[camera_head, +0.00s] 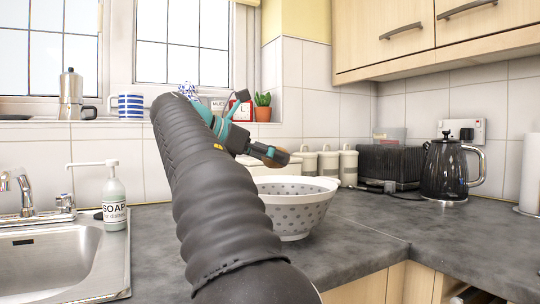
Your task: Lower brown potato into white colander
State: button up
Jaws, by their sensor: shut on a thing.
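The white colander (299,221) with grey holes stands upright on the dark counter. Its left side is hidden behind my own arm. My gripper (268,152) is above the colander, over its back left part as seen here. It is shut on the brown potato (279,157), of which only a small part shows at the fingertips. The potato is held above the rim, apart from the colander. The inside of the colander is only partly visible.
A steel sink (52,264) and a soap bottle (114,203) are at left. The counter (400,225) right of the colander is clear.

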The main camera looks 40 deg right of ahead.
jog(key=shift+f+b, duration=2.05)
jog(key=shift+f, duration=1.8)
jog(key=o, duration=1.2)
jog(key=v, duration=1.2)
jog(key=shift+r, duration=0.15)
